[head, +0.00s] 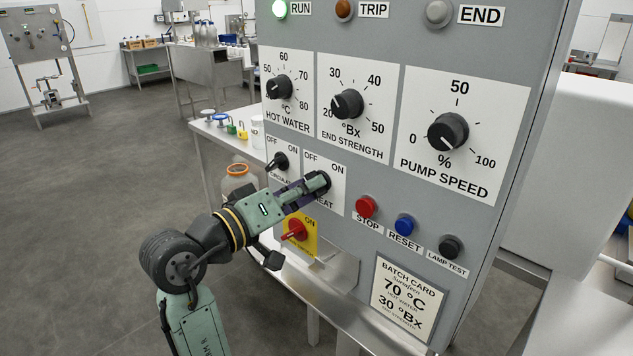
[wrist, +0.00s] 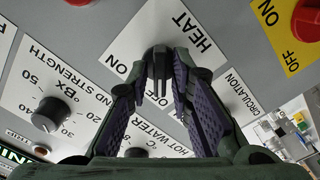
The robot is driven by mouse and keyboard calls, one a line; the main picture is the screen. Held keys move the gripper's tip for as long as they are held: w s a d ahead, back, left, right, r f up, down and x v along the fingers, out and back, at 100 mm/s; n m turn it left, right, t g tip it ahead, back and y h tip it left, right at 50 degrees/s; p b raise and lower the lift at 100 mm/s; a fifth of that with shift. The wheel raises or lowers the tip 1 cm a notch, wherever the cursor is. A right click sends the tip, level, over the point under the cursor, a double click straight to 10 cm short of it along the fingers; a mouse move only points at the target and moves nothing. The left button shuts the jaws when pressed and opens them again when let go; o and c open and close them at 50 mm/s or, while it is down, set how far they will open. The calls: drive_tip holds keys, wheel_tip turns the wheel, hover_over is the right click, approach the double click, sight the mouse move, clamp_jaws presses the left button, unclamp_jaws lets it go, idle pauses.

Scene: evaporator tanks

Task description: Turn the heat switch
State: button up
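The heat switch (head: 320,181) is a black knob on a white plate marked OFF, ON and HEAT, on the grey control panel. My gripper (head: 314,184) is at it, reaching in from the lower left.
The circulation switch (head: 280,162) is close on the left. A red rotary switch on a yellow plate (head: 295,231) lies below my gripper. The red stop button (head: 366,207) and blue reset button (head: 404,224) are to the right. The run lamp (head: 279,9) glows green.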

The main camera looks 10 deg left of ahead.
clamp_jaws()
drive_tip(key=shift+f, duration=0.1)
drive_tip(key=shift+m+b, duration=1)
drive_tip(key=shift+m+b, duration=1)
